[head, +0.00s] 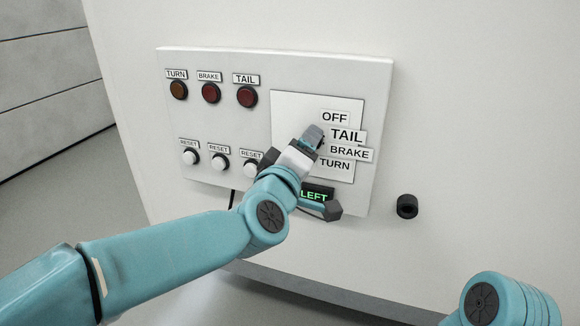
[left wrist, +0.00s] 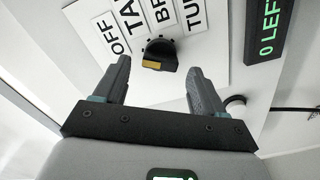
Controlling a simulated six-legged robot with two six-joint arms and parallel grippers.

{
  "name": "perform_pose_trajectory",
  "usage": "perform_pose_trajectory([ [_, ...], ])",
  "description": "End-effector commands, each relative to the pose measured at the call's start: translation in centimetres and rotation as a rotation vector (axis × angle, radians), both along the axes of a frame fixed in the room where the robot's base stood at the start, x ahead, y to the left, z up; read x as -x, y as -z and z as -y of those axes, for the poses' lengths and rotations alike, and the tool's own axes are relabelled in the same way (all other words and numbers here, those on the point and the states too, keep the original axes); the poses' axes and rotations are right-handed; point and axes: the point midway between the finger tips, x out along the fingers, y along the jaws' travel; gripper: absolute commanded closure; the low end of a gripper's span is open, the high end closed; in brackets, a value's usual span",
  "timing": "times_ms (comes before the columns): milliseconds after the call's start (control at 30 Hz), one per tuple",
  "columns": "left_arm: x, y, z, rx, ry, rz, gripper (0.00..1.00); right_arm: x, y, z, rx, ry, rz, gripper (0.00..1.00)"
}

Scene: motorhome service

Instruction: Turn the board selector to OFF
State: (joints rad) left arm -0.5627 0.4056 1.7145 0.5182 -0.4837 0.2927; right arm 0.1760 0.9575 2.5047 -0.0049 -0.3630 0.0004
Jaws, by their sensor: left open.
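The board (head: 215,125) is a pale panel on a white wall. Its white selector plate (head: 290,108) carries the labels OFF (head: 334,117), TAIL, BRAKE and TURN. The selector knob (left wrist: 163,50) is black with an orange mark, seen in the left wrist view; my gripper hides it in the head view. I cannot tell which label it points to. My left gripper (head: 316,138) is at the plate. In the left wrist view my left gripper (left wrist: 157,85) is open, with the knob between and just beyond its fingertips, no contact visible. My right gripper is out of view.
Lamps labelled TURN (head: 179,90), BRAKE (head: 211,93) and TAIL (head: 247,96) look dark. Several white RESET buttons (head: 190,157) sit below them. A green-lettered display (left wrist: 269,30) ending in LEFT is under the plate. A black round fitting (head: 407,206) sits right of the board.

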Motion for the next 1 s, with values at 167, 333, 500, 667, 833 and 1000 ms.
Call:
perform_pose_trajectory([
  [167,3.6,-0.1,-1.3,0.001,0.001,0.002,0.30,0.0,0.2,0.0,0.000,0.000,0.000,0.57],
  [333,8.0,-0.2,-2.9,0.002,0.001,0.003,0.30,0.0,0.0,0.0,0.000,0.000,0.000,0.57],
  [500,11.7,-0.2,-4.2,0.002,0.001,0.003,0.30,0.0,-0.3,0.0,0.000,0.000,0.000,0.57],
  [667,13.8,-0.2,-5.0,0.003,-0.001,0.002,0.30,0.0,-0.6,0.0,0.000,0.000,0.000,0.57],
  [833,14.6,-0.1,-5.3,0.000,0.000,0.001,0.30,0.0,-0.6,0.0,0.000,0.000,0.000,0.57],
  [1000,14.7,0.0,-5.3,0.001,0.000,0.001,0.30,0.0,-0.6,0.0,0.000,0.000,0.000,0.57],
])
